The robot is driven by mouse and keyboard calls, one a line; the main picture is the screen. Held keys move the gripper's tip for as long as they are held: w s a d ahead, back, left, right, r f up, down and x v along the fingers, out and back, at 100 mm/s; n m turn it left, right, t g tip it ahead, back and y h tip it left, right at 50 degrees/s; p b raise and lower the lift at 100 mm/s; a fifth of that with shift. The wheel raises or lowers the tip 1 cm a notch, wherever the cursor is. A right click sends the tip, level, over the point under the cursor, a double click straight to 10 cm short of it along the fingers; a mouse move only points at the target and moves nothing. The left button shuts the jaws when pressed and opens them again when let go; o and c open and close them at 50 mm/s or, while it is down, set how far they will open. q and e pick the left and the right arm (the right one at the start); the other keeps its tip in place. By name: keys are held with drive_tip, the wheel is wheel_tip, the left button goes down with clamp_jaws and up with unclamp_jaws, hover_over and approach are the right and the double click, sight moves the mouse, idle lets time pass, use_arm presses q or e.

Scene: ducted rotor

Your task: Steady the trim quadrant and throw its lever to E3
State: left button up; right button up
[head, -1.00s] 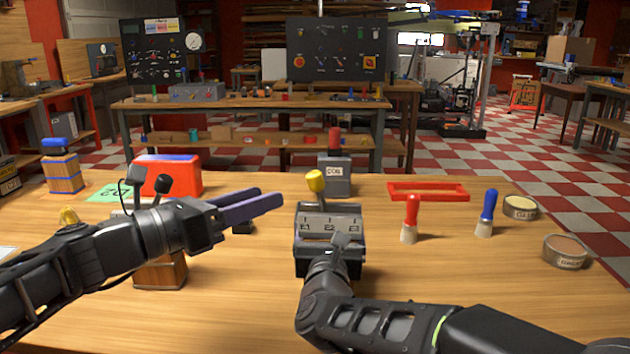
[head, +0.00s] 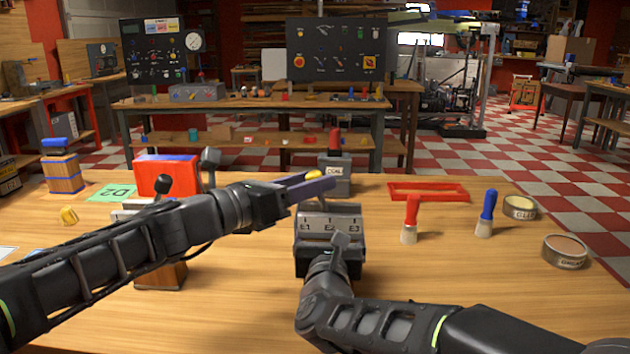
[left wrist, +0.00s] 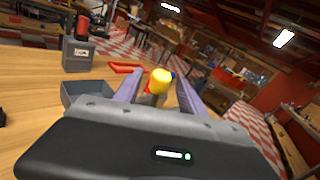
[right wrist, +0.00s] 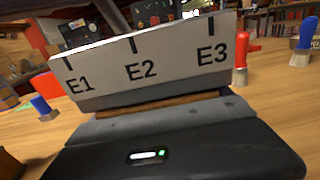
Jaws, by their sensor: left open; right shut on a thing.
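The trim quadrant (head: 329,227) is a dark block on the table, with a pale face marked E1, E2 and E3. The face also fills the right wrist view (right wrist: 150,65). Its lever has a yellow knob (head: 314,174), partly hidden by my left gripper (head: 318,184), toward the E1 side; the shaft is mostly hidden. In the left wrist view the knob (left wrist: 160,80) is between the open fingers of my left gripper (left wrist: 155,92). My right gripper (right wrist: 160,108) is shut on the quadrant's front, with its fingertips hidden.
A grey block with a red top (head: 336,170) stands behind the quadrant. Right of it are a red frame (head: 428,191), a red-handled brush (head: 411,218), a blue-handled brush (head: 486,214) and two round tins. A red box (head: 165,175) stands at left.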

use_arm(q)
drive_tip(key=shift+w+d, duration=0.5)
drive_tip(key=shift+d, duration=0.05)
drive_tip(key=shift+c, duration=0.6)
clamp_jaws()
idle(0.5)
